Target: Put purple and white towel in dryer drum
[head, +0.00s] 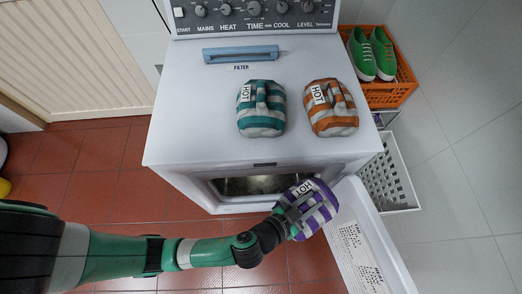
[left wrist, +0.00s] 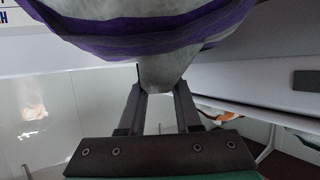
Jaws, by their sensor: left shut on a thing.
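The purple and white towel (head: 316,206) is rolled up and held in front of the dryer's open doorway, on its right side. My left gripper (head: 290,213) is shut on the towel; in the left wrist view the towel (left wrist: 155,40) bulges above the fingers (left wrist: 155,95), with a grey part pinched between them. The dryer (head: 210,120) is white, and its drum opening (head: 245,186) shows low on the front, partly hidden by the towel and the top edge. The dryer door (head: 375,245) stands open to the right. My right gripper is not in view.
A teal and white towel (head: 261,123) and an orange and white towel (head: 331,122) lie on the dryer top. Green shoes (head: 362,57) sit in an orange crate (head: 393,94). A white basket (head: 389,172) stands right of the dryer. Red tile floor (head: 110,185) is clear at left.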

